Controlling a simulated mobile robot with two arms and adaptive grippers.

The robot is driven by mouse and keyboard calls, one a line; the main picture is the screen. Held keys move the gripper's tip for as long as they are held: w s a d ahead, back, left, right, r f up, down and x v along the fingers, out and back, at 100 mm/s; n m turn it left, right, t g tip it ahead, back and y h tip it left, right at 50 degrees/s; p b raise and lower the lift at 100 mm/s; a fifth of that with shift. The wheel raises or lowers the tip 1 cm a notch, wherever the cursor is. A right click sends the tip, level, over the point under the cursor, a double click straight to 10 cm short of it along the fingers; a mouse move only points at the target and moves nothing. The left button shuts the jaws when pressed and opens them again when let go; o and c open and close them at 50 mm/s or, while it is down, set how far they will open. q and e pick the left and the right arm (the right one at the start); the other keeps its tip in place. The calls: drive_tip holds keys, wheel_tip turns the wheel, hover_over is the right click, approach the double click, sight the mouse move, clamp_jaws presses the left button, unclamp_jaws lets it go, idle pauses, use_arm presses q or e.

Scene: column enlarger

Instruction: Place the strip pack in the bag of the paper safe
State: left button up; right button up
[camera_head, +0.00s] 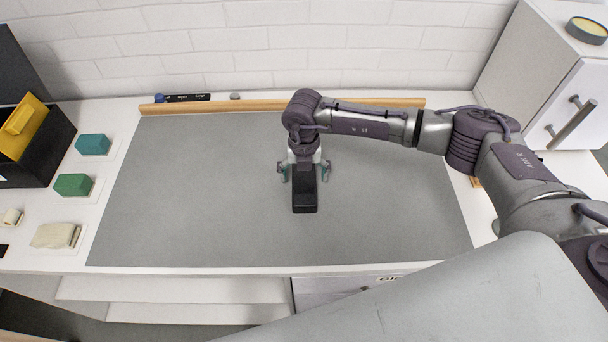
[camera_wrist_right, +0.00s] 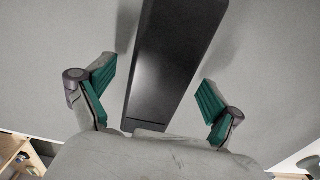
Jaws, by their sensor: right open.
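A long black block, probably the strip pack (camera_head: 304,200), lies on the grey mat near its middle. My right gripper (camera_head: 305,174) is above its far part, with one finger on each side. In the right wrist view the same black block (camera_wrist_right: 174,65) runs between the open fingers of the gripper (camera_wrist_right: 157,82), with a gap on both sides. A black open box with a yellow piece in it, probably the paper safe (camera_head: 48,158), stands at the far left; I cannot make out a bag. My left gripper is not in view.
A teal block (camera_head: 93,144), a green block (camera_head: 73,184) and a cream pack (camera_head: 56,235) sit left of the grey mat (camera_head: 200,200). A wooden rail (camera_head: 230,105) runs along the back. A white cabinet (camera_head: 560,90) stands at right. Most of the mat is clear.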

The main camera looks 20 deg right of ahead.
drive_tip(key=shift+f, duration=0.3)
drive_tip(key=c, duration=1.5)
drive_tip(key=shift+r, duration=0.15)
